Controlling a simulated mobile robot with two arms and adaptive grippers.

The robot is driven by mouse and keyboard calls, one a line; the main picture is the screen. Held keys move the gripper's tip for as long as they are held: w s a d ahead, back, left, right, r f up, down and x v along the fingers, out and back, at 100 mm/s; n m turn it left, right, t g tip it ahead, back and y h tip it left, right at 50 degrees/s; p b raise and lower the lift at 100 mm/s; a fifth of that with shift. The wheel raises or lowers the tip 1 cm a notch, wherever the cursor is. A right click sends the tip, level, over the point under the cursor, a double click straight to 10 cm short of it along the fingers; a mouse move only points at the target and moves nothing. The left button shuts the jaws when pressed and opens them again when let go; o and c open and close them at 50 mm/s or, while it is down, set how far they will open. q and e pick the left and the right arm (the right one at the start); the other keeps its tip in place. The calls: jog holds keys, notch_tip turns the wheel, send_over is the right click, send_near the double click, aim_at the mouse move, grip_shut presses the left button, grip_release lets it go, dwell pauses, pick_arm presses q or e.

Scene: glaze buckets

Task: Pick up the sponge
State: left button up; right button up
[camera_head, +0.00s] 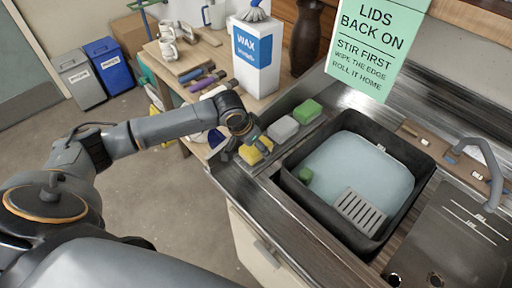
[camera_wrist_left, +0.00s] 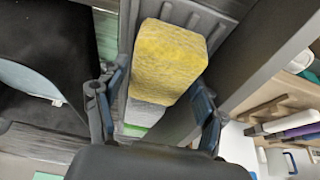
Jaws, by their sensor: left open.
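A yellow sponge (camera_head: 263,146) lies in a narrow grey tray (camera_head: 268,159) along the left side of the sink. A grey block (camera_head: 282,128) and a green block (camera_head: 307,111) lie in a row behind it. My left gripper (camera_head: 249,147) is open at the yellow sponge and partly hides it in the head view. In the left wrist view the yellow sponge (camera_wrist_left: 169,62) shows just beyond and between the open fingers (camera_wrist_left: 158,92), and I cannot tell whether they touch it. The grey block (camera_wrist_left: 146,114) shows behind it. My right gripper is not in view.
A black basin (camera_head: 292,185) with pale water, a small green piece (camera_head: 305,175) and a slotted grate (camera_head: 360,210) stands right of the tray. A white WAX container (camera_head: 255,55) stands behind, on a cluttered wooden bench. A green sign (camera_head: 375,45) hangs above.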

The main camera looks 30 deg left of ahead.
pick_arm(q)
jog(key=shift+f+p, duration=0.25)
jog(key=shift+p, duration=0.1)
dwell(0.6)
jog(key=shift+c, duration=0.2)
jog(key=c, duration=0.6)
